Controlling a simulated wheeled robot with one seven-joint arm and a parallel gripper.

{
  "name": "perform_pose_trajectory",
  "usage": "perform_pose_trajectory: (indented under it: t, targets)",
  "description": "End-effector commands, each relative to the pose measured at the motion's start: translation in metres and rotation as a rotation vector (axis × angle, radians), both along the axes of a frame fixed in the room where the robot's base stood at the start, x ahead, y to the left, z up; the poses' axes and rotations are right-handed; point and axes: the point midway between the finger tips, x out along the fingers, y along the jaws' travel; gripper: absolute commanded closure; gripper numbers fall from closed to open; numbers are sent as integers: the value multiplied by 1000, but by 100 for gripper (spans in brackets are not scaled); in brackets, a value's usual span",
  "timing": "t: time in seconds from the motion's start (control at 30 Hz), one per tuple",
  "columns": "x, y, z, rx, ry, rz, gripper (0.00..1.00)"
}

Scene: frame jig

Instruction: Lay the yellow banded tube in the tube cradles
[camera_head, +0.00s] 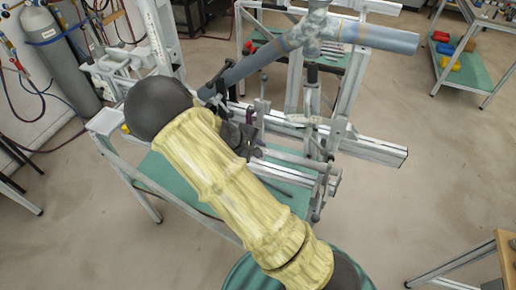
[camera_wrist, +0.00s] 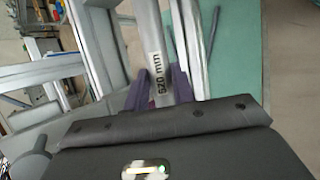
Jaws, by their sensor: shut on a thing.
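In the wrist view, the two purple fingers of my gripper (camera_wrist: 160,92) are closed on either side of a pale grey tube (camera_wrist: 147,22) marked "520 mm". The tube runs up and away from my gripper. No yellow band shows on its visible part, so I cannot tell whether it is the yellow banded tube. In the head view, my gripper (camera_head: 250,128) is small and dark beside the metal jig (camera_head: 375,150), partly hidden by my yellow-covered arm. The held tube is hard to separate from the jig bars there, and I cannot make out the tube cradles clearly.
Thick blue-grey tubes (camera_head: 370,37) joined in a frame stand above and behind my gripper. A green surface (camera_head: 165,178) lies below the jig. A gas cylinder (camera_head: 55,50) stands at left, a cart (camera_head: 480,72) with coloured bins at back right.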

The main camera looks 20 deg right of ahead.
Motion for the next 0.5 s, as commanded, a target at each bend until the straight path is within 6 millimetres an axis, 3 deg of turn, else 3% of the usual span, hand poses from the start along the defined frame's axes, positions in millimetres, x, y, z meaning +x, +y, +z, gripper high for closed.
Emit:
perform_pose_trajectory:
  t: [0.5]
  targets:
    - [0,0,-4,-1,-1,0,100]
